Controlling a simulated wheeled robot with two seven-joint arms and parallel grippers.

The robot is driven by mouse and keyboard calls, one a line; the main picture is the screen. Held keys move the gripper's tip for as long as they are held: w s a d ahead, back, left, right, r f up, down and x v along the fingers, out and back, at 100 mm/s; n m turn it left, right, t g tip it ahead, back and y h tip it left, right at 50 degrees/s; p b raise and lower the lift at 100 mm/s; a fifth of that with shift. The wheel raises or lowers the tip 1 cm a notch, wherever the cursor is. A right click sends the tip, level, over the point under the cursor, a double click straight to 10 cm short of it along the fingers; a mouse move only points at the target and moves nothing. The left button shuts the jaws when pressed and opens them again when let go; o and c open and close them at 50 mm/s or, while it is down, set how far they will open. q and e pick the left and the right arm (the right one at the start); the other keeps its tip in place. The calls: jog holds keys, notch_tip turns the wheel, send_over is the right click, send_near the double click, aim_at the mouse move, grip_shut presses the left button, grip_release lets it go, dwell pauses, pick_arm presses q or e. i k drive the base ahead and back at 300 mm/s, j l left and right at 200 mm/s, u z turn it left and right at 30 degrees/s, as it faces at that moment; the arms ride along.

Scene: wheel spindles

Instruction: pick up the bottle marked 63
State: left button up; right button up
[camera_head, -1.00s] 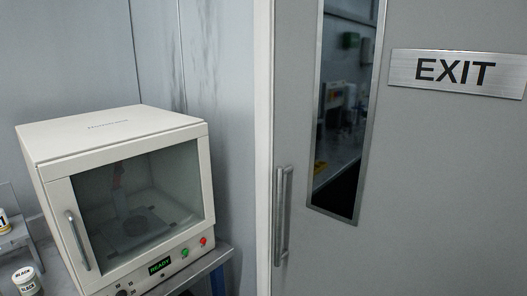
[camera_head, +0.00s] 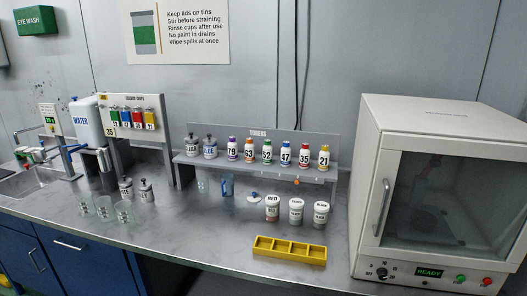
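A row of small white bottles with coloured caps and number labels stands on the grey shelf rack (camera_head: 300,175) against the back wall. The bottle with the orange cap (camera_head: 249,150) has a label that looks like 63, though its first digit is small and hard to read. It stands upright between the purple-capped bottle 79 (camera_head: 232,149) and the green-capped bottle 52 (camera_head: 267,150). Further right are bottles 47 (camera_head: 285,154), 35 (camera_head: 304,155) and 21 (camera_head: 323,158). Neither of my grippers is in view.
A yellow divided tray (camera_head: 290,249) lies near the counter's front edge. Behind it stand white tubs (camera_head: 296,210). A white cabinet with a glass door (camera_head: 440,130) fills the right. Clear glasses (camera_head: 103,208) stand at the left. The counter's middle front (camera_head: 205,235) is clear.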

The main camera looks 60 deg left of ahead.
aim_at(249, 149)
jog(key=u, duration=2.1)
